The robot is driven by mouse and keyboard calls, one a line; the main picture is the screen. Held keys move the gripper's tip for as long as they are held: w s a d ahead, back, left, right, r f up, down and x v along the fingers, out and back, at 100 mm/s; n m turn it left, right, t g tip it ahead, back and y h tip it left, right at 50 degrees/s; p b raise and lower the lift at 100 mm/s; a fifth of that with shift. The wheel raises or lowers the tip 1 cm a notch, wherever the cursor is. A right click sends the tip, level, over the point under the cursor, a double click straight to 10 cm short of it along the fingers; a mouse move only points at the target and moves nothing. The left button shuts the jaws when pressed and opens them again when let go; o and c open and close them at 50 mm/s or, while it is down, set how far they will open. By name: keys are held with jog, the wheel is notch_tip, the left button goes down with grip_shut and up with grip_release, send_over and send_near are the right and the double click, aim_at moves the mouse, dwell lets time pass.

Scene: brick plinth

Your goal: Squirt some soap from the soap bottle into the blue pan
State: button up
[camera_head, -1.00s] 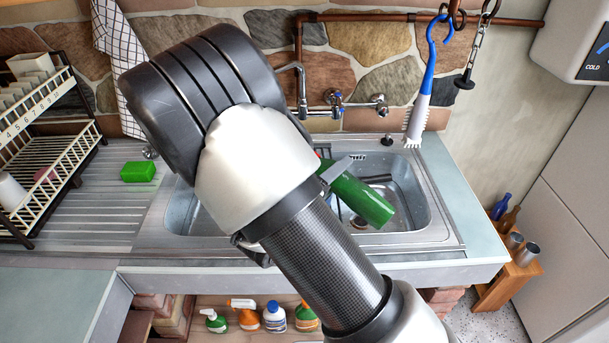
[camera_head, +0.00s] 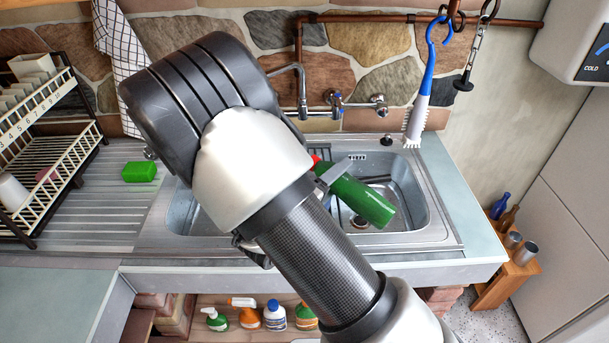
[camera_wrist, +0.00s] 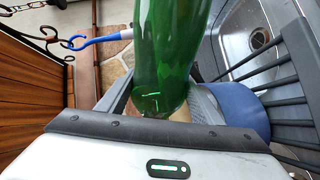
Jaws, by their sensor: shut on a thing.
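The green soap bottle (camera_head: 362,202) is held over the sink, tilted. Its red cap shows at the upper left, partly behind my arm, and its broad end points to the lower right. My gripper (camera_wrist: 160,102) is shut on the bottle, which fills the space between the fingers in the wrist view. A rounded blue surface, which looks like the blue pan (camera_wrist: 238,108), shows beside the right finger in the wrist view, partly covered by dark bars. I cannot make out the pan in the head view, where my arm hides part of the sink. No soap stream is visible.
The metal sink (camera_head: 425,222) lies under the bottle, with a tap (camera_head: 300,90) behind it. A blue-handled brush (camera_head: 422,100) hangs at the back right. A green sponge (camera_head: 139,172) and a dish rack (camera_head: 60,150) are at the left. Several bottles stand on the shelf below.

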jog(key=shift+s+d+f+n+p, duration=0.15)
jog(key=shift+n+p, duration=0.25)
jog(key=shift+p, duration=0.25)
dwell(0.8)
jog(key=shift+n+h+p, duration=0.3)
jog(key=shift+n+p, duration=1.1)
jog(key=shift+p, duration=0.75)
dwell(2.6)
